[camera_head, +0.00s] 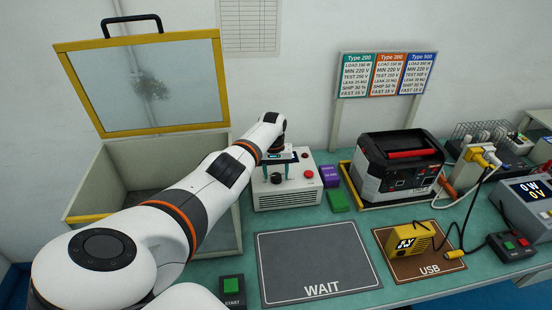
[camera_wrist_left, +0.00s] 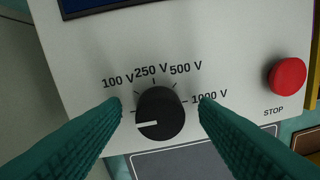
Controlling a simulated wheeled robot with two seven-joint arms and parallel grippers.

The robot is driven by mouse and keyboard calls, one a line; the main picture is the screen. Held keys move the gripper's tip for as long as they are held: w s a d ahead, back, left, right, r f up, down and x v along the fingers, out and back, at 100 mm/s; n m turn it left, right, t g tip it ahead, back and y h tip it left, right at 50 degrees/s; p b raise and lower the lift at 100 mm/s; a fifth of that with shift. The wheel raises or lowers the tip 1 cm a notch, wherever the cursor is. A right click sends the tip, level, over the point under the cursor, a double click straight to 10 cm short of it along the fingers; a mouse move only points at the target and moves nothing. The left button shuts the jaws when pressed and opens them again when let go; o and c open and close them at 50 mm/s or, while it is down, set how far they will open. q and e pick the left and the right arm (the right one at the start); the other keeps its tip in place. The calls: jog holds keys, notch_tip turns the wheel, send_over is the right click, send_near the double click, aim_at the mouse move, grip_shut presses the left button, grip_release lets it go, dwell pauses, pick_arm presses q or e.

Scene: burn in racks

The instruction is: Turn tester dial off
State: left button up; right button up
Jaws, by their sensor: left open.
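The tester (camera_head: 298,190) is a light box with a screen, a red stop button (camera_head: 308,174) and a black dial, standing at the back of the bench. In the left wrist view the dial (camera_wrist_left: 162,108) is close, with its white mark turned to the lower left, below the 100 V label. Labels for 250 V, 500 V and 1000 V run round its top. My left gripper (camera_head: 277,172) is open in front of the tester. Its teal fingers (camera_wrist_left: 160,104) lie on either side of the dial, with visible gaps. My right gripper is not in view.
The red stop button (camera_wrist_left: 287,76) is right of the fingers. An open yellow-rimmed chamber (camera_head: 140,84) stands at left. A purple block (camera_head: 329,176), green block (camera_head: 338,201) and black power unit (camera_head: 399,170) are to the right. The WAIT mat (camera_head: 312,262) is empty.

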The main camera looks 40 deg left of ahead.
aim_at(274, 175)
pick_arm(q)
jog(key=shift+r, duration=0.35)
notch_tip(274, 175, up, 11)
jog(key=shift+s+a+r+b, duration=0.15)
jog(key=shift+s+a+b, duration=0.05)
jog(key=shift+b, duration=0.1)
dwell(0.4)
